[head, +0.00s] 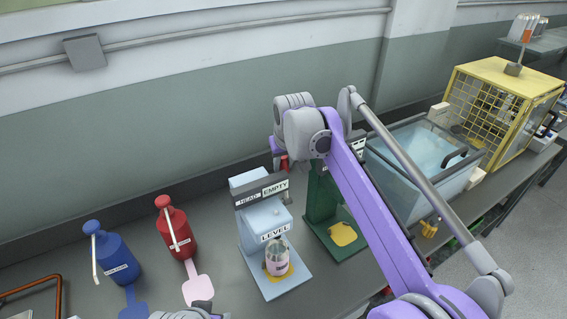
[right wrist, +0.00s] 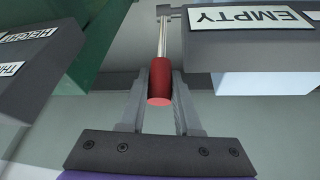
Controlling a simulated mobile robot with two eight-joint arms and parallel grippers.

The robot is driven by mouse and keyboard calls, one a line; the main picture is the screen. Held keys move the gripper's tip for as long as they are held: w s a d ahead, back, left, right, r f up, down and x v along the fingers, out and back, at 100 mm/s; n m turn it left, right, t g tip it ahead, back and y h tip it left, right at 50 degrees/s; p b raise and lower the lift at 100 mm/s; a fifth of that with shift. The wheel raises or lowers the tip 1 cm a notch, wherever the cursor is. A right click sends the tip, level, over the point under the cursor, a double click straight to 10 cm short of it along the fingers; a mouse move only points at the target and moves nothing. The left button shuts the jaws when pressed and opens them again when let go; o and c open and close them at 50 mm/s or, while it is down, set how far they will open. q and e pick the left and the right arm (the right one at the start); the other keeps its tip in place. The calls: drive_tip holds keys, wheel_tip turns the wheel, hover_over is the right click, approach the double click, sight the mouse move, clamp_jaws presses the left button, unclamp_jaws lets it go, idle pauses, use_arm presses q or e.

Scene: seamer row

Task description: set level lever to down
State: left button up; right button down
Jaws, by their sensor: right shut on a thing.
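The level machine (head: 252,222) is light blue, with a LEVEL label and a dark strip reading HEAD EMPTY. It stands on the bench in the middle of the head view. A lever with a red grip (right wrist: 159,88) on a thin metal rod shows in the right wrist view, beside the EMPTY sign (right wrist: 250,16). The grip also shows as a small red patch behind the machine in the head view (head: 284,162). My right gripper (right wrist: 160,76) is shut on the red grip, a finger on each side. In the head view my wrist mostly hides it.
A can (head: 277,259) sits on the machine's yellow pad. A dark green machine (head: 320,200) stands close on the right. Blue (head: 117,258) and red (head: 179,232) pump bottles stand left. A clear-lidded tank (head: 420,165) and yellow cage (head: 500,95) are farther right.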

drive_tip(key=shift+s+d+f+b, duration=0.1)
drive_tip(key=shift+s+d+b, duration=0.15)
drive_tip(key=shift+s+b, duration=0.1)
drive_tip(key=shift+s+d+t+y, duration=0.2)
drive_tip(key=shift+s+t+y, duration=0.2)
drive_tip(key=shift+t, duration=0.2)
drive_tip(key=shift+w, duration=0.1)
